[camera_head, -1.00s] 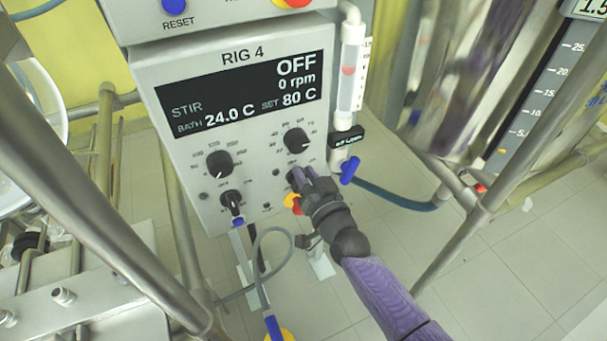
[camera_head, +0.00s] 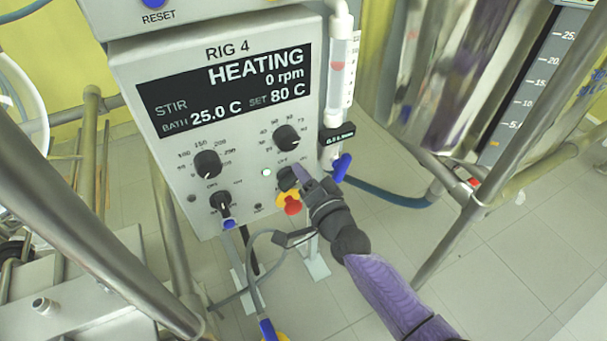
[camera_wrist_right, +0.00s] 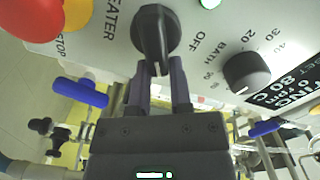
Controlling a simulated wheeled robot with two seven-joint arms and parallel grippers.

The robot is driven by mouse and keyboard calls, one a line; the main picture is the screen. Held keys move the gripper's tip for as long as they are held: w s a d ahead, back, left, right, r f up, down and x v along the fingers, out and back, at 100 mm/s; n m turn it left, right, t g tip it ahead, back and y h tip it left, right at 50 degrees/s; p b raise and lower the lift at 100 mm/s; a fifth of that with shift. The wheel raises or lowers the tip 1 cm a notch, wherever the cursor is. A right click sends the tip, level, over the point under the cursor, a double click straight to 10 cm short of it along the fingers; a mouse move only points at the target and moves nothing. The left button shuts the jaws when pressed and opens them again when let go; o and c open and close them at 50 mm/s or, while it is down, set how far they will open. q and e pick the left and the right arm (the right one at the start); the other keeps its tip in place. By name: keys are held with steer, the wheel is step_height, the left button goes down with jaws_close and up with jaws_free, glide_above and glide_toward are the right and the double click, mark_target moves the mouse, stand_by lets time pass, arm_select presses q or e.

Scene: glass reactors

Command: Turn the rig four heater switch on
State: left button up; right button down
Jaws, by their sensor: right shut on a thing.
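The rig four panel (camera_head: 150,60) fills the upper left of the head view. Its display (camera_head: 235,88) reads HEATING, 0 rpm, bath 25.0 C, set 80 C. The heater switch (camera_head: 286,179) is a black knob at the panel's lower right, and a small lamp (camera_head: 266,172) beside it is lit. My right gripper (camera_head: 301,174) is at this knob. In the right wrist view the heater switch (camera_wrist_right: 153,32) shows large, with the two purple fingers shut on its pointer. My left gripper is not in view.
A red and yellow stop button (camera_head: 292,206) sits just below the heater switch. A bath knob (camera_head: 287,138) is above it and two stir knobs are left. A blue valve handle (camera_head: 341,167) is close right. Metal frame tubes (camera_head: 462,225) stand on both sides.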

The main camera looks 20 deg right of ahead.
steer(key=shift+s+a+f, duration=0.15)
steer(key=shift+a+f, duration=0.05)
steer(key=shift+f, duration=0.25)
steer(key=c, duration=0.9)
jaws_free()
steer(key=shift+c, duration=0.2)
steer(key=o, duration=0.4)
steer(key=shift+r, duration=0.25)
steer(key=s+d+p, duration=0.2)
steer(key=s+p, duration=0.1)
steer(key=s, duration=0.6)
steer(key=shift+s, duration=0.3)
